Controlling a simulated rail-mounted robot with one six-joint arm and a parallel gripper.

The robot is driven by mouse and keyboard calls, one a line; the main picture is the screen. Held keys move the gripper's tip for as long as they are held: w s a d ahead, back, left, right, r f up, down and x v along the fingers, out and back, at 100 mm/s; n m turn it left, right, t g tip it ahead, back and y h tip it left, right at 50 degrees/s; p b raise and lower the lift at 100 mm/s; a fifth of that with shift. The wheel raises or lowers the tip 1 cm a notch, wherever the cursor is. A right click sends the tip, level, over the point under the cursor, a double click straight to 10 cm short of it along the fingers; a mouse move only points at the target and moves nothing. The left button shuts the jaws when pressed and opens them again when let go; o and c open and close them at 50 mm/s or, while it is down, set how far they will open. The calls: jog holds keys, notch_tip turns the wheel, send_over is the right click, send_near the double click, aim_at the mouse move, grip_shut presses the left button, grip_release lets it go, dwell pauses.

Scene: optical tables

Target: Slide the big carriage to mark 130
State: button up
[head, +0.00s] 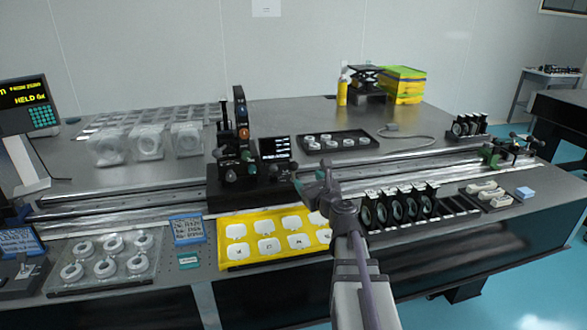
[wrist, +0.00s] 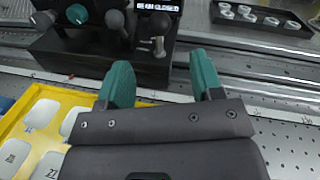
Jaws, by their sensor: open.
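The big carriage (head: 245,188) is a black block on the long rail, left of the middle in the head view. It carries knobs, an upright optic and a small lit screen (head: 275,147). In the wrist view the carriage (wrist: 105,58) fills the upper left, with several knobs on its front. My gripper (head: 312,182) is open and empty, in front of the rail and right of the carriage's front. In the wrist view its two green fingertips (wrist: 162,78) are apart, with nothing between them. The scale marks are too small to read surely.
A yellow tray (head: 225,250) with white numbered pads lies in front of the carriage. A rack of dark round optics (head: 400,207) stands at the right front. Another rail device (head: 508,152) sits at the right end. The rail (wrist: 265,85) is clear just right of the carriage.

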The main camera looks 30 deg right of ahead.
aim_at(296, 168)
jog(key=w, duration=1.1)
jog(key=shift+d, duration=0.2)
jog(key=shift+s, duration=0.1)
grip_shut()
